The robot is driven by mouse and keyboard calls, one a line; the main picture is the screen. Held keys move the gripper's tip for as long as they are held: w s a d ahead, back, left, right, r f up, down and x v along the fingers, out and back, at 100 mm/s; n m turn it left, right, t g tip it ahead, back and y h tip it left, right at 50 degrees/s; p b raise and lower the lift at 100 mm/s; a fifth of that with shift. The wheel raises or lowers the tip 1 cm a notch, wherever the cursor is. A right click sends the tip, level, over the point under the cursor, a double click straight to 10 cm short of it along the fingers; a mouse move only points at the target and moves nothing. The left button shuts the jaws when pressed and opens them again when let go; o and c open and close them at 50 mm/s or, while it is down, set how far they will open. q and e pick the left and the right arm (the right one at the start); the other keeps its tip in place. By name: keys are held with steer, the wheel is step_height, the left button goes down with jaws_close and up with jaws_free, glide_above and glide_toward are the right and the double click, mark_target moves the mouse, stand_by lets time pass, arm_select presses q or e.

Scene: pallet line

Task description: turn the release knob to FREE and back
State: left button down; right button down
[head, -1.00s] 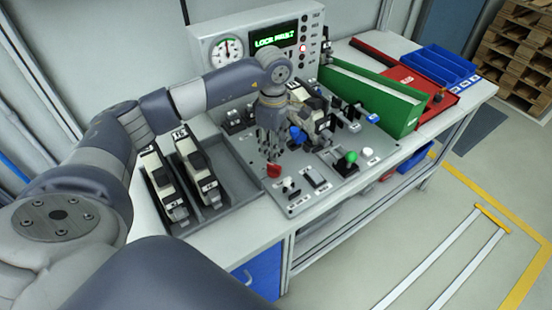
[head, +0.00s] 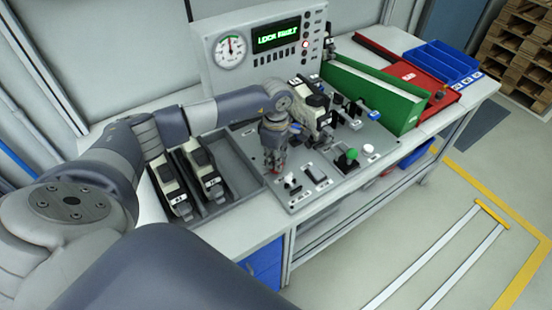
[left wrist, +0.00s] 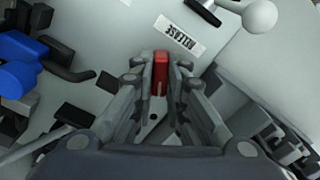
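The red release knob (left wrist: 160,76) stands on the grey control panel (head: 335,185), beside a white label reading RELEASE (left wrist: 180,36). My left gripper (head: 272,168) is down at the panel's near left part. In the left wrist view its two fingers (left wrist: 161,82) lie on either side of the knob, close against it with no clear gap. In the head view the gripper mostly hides the knob. The knob's FREE marking cannot be made out. My right gripper is not in view.
A console (head: 215,22) behind has a dial and a green display reading LOCK FAULT. A grey tray (head: 240,185) with two black-and-white units stands left. A blue-handled part (left wrist: 18,65), a green-knobbed lever (head: 350,156) and a green bin (head: 385,103) are nearby.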

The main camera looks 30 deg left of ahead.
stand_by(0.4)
arm_select(q)
steer(key=shift+n+b, duration=0.8)
steer(key=shift+n, duration=0.3)
steer(key=n+b, duration=0.1)
steer(key=n, duration=0.2)
steer(key=shift+n+b, duration=0.3)
steer(key=shift+b, duration=0.05)
steer(key=n+b, duration=0.1)
steer(key=n, duration=0.2)
steer(key=shift+r+n+b, duration=0.1)
steer(key=shift+n+b, duration=0.3)
steer(key=shift+n, duration=1.3)
